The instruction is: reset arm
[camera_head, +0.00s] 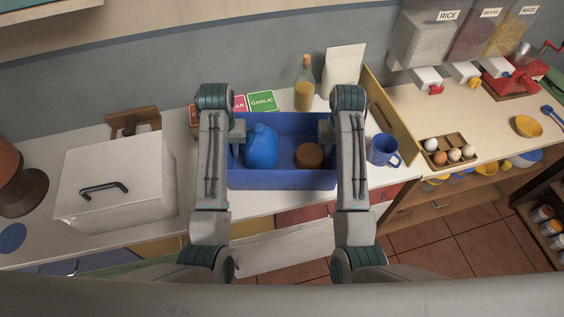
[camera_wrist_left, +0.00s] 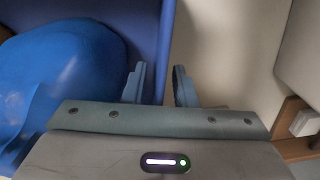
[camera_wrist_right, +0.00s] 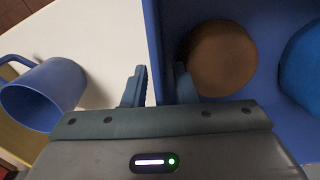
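A blue open box (camera_head: 283,180) stands on the counter with a blue jug (camera_head: 262,146) and a round brown item (camera_head: 309,155) inside. My left gripper (camera_head: 237,130) is at the box's left wall. In the left wrist view its fingers (camera_wrist_left: 159,84) are apart, one on each side of the rim, with a gap showing. My right gripper (camera_head: 326,130) is at the box's right wall. In the right wrist view its fingers (camera_wrist_right: 160,85) are also apart around the rim, with a gap showing. My forearms hide parts of the box's sides.
A white lidded container (camera_head: 118,185) stands left of the box. A blue mug (camera_head: 382,150) and an egg carton (camera_head: 447,151) are to the right. A yellowish panel (camera_head: 388,115) rises at the right.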

